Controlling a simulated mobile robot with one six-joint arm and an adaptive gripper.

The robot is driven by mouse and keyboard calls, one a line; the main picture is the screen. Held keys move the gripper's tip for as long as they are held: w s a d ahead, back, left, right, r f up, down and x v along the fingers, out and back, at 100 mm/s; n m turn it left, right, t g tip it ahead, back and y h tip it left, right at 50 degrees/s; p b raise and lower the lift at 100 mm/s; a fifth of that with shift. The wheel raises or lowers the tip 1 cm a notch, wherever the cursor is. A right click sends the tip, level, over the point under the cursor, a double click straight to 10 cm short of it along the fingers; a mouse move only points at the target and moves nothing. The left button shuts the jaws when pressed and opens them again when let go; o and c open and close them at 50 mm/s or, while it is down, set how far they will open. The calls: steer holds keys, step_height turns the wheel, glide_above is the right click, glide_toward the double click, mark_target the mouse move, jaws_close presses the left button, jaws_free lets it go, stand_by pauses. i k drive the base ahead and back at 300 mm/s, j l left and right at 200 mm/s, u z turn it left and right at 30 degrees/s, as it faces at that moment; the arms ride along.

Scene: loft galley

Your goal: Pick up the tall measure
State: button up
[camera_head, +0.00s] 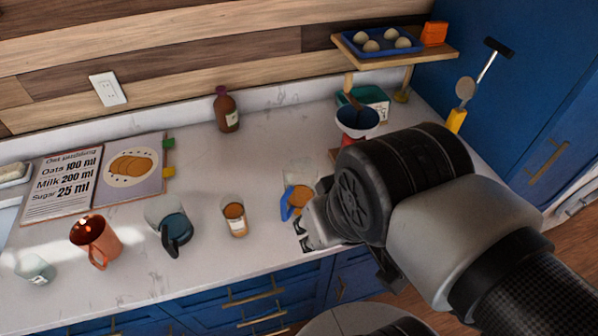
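Several measure-like vessels stand on the white counter, and I cannot tell for sure which is the tall measure. A clear vessel with a blue handle and orange-brown contents (301,197) stands just behind my gripper (302,236), partly hidden by it. A narrow clear cup with brown contents (235,218) stands to the left of my gripper, apart from it.
A copper mug (93,239) and small clear cup (36,269) stand at left, before a recipe board (66,186). A brown bottle (226,110) is at the back. A dark blue bowl (357,121) is behind my arm, below a wooden shelf (440,50). The middle counter is clear.

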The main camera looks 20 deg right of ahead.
mark_target(233, 208)
steer(key=u, duration=1.4)
steer(key=i+l+z, duration=0.1)
steer(key=l+z, duration=0.2)
steer(key=i+l+z, duration=0.1)
steer(key=l+z, duration=0.15)
steer(key=k+j+z, duration=0.1)
steer(key=j+z, duration=0.25)
steer(key=k+j+z, duration=0.1)
steer(key=j+z, duration=0.2)
steer(key=j, duration=0.2)
steer(key=k+j+z, duration=0.2)
steer(key=j+z, duration=0.15)
